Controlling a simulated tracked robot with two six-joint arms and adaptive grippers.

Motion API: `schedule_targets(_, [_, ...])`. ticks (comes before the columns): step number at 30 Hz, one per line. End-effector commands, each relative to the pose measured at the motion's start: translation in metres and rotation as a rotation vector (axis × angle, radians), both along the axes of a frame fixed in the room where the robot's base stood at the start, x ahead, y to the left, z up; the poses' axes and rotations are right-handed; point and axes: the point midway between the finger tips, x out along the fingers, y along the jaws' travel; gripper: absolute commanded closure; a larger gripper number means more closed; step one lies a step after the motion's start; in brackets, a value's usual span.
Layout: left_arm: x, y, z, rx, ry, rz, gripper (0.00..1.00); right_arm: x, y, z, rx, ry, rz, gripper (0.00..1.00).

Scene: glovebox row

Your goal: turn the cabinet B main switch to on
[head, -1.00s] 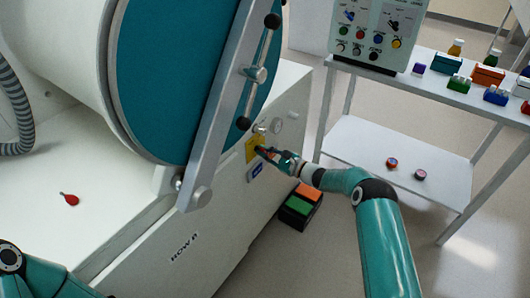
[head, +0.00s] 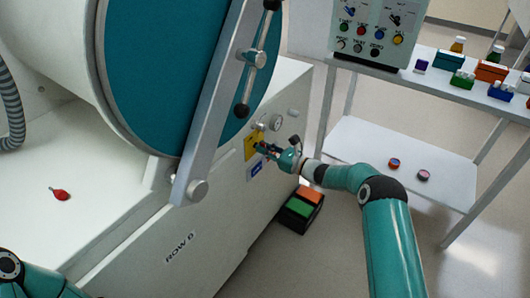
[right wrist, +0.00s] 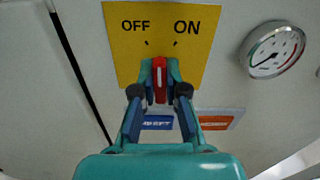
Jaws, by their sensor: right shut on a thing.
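The main switch has a yellow plate (head: 251,146) on the white cabinet front. In the right wrist view the plate (right wrist: 120,55) reads OFF at left and ON at right. Its red handle (right wrist: 160,78) stands nearly upright between the two words, and I cannot tell which mark it lines up with. My right gripper (head: 264,149) is at the plate; in the right wrist view its fingers (right wrist: 160,85) are shut on the handle from both sides and hide part of it. Only part of my left arm shows at the lower left; its gripper is out of view.
A pressure gauge (right wrist: 272,50) sits right of the plate. Blue (right wrist: 157,122) and orange (right wrist: 215,120) labels are below it. A door bar with a black-knobbed handle (head: 242,109) is close above. A two-button pedal (head: 300,208) is on the floor; a shelf table (head: 440,185) stands right.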

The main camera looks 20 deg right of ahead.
Motion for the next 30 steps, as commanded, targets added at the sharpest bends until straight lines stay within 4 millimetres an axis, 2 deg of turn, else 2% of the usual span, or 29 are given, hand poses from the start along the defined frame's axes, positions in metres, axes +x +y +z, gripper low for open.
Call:
schedule_targets(18, [0.0000, 0.0000, -0.0048, 0.000, 0.000, 0.000, 0.65, 0.0017, -0.0007, 0.0016, 0.055, 0.041, -0.004, 1.00])
schedule_targets(19, [0.0000, 0.0000, -0.0048, 0.000, 0.000, 0.000, 0.65, 0.0017, -0.0008, 0.0017, 0.054, 0.041, -0.004, 0.87])
schedule_targets(23, [0.0000, 0.0000, -0.0048, 0.000, 0.000, 0.000, 0.65, 0.0016, -0.0005, 0.0015, 0.054, 0.041, -0.003, 0.65])
schedule_targets(24, [0.0000, 0.0000, -0.0048, 0.000, 0.000, 0.000, 0.65, 0.0015, -0.0004, 0.0014, 0.054, 0.041, -0.003, 0.62])
schedule_targets(30, [0.0000, 0.0000, -0.0048, 0.000, 0.000, 0.000, 0.65, 0.0011, -0.0001, 0.0009, 0.054, 0.042, -0.001, 0.62])
